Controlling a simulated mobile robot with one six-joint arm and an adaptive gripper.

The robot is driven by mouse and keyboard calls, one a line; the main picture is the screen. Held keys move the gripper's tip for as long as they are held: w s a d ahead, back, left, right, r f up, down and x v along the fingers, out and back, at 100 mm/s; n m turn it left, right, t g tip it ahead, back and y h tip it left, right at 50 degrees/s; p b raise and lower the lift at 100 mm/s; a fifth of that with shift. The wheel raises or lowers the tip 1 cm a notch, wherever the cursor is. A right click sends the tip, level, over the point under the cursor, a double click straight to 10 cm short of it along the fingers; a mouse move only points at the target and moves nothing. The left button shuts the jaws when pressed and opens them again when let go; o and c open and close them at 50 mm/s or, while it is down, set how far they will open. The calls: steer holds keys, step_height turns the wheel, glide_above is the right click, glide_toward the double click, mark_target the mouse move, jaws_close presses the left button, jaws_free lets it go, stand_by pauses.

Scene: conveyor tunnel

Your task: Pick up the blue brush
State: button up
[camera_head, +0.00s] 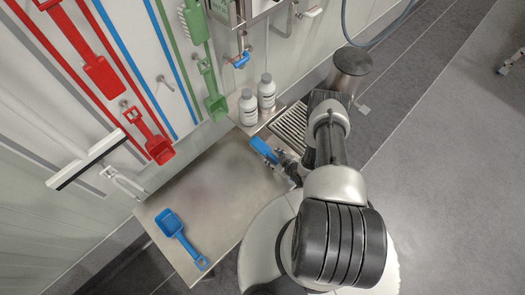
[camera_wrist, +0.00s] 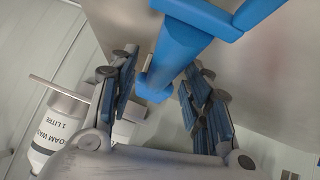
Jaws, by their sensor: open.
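The blue brush (camera_head: 262,149) lies at the upper right edge of the steel table (camera_head: 215,185), its near end partly hidden by my gripper. In the wrist view its blue handle (camera_wrist: 180,55) runs from the top edge down between my fingers, and its wider part is cut off by the frame; no bristles show. My gripper (camera_head: 281,160) is at the brush's near end. In the wrist view my gripper (camera_wrist: 160,90) is open, with one finger on each side of the handle end. A gap shows on the left; contact on the right is unclear.
A blue scoop (camera_head: 170,223) lies on the table's lower left. Two white bottles (camera_head: 248,107) (camera_head: 266,91) stand just behind the brush; one (camera_wrist: 57,125) shows beside my left finger. Red and green tools hang on the wall. The table's middle is clear.

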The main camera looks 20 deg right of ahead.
steer(key=shift+w, duration=0.1)
jaws_close()
stand_by(0.6)
